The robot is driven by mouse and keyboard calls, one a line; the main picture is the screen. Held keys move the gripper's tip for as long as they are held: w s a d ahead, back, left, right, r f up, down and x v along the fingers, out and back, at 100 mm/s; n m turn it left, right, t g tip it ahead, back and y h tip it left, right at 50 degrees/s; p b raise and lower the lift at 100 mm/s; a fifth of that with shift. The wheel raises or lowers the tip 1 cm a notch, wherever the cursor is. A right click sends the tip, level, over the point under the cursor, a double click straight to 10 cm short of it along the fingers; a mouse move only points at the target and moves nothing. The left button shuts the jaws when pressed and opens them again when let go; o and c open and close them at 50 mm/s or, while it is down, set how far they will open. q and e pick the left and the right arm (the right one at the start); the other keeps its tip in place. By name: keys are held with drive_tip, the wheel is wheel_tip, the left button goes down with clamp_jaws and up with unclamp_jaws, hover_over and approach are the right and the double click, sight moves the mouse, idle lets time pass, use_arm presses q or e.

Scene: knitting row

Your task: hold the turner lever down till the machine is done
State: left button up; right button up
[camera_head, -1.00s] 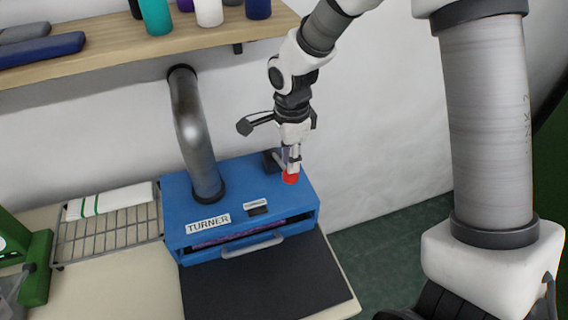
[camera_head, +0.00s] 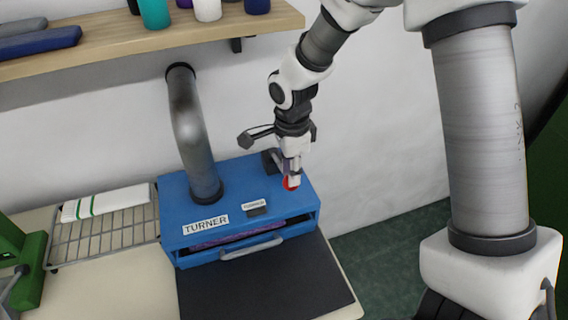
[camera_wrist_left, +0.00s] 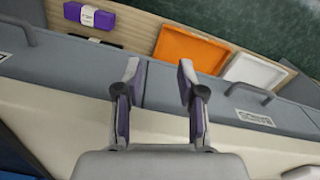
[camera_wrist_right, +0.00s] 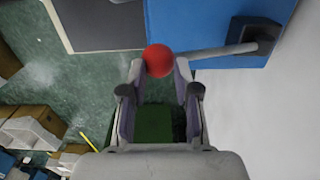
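The turner is a blue box (camera_head: 240,194) with a "TURNER" label and a grey front handle, in the middle of the head view. Its lever, a grey rod (camera_wrist_right: 215,52) with a red knob (camera_wrist_right: 159,60), shows in the right wrist view. The knob (camera_head: 290,184) is at the box's right side in the head view, partly covered by my fingers. My right gripper (camera_wrist_right: 159,70) has its fingers against both sides of the knob. My left gripper (camera_wrist_left: 158,72) is open and empty, above a grey surface outside the head view.
A wire rack (camera_head: 105,232) with a white, green-striped cloth stands left of the turner. A dark mat (camera_head: 265,285) lies in front. A wooden shelf (camera_head: 130,48) with yarn cones is above. The left wrist view shows an orange tray (camera_wrist_left: 190,48) and a purple pack (camera_wrist_left: 90,15).

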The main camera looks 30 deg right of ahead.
drive_tip(key=shift+s+f+b, duration=0.2)
drive_tip(key=shift+f+b, duration=1.35)
drive_tip(key=shift+f, duration=0.55)
drive_tip(key=shift+r, duration=0.15)
idle(0.7)
wheel_tip(320, 180, up, 6)
drive_tip(key=p, duration=0.5)
drive_tip(key=shift+w+p, duration=0.15)
drive_tip(key=shift+p, duration=0.15)
wheel_tip(320, 180, up, 3)
drive_tip(key=p, duration=0.2)
drive_tip(key=shift+r+p, duration=0.15)
drive_tip(key=shift+p, duration=0.15)
drive_tip(key=r+p, duration=0.2)
drive_tip(key=r, duration=0.1)
drive_tip(key=shift+s+r+p, duration=0.2)
drive_tip(key=shift+p, duration=0.2)
drive_tip(key=shift+w, duration=0.1)
drive_tip(key=shift+f, duration=0.1)
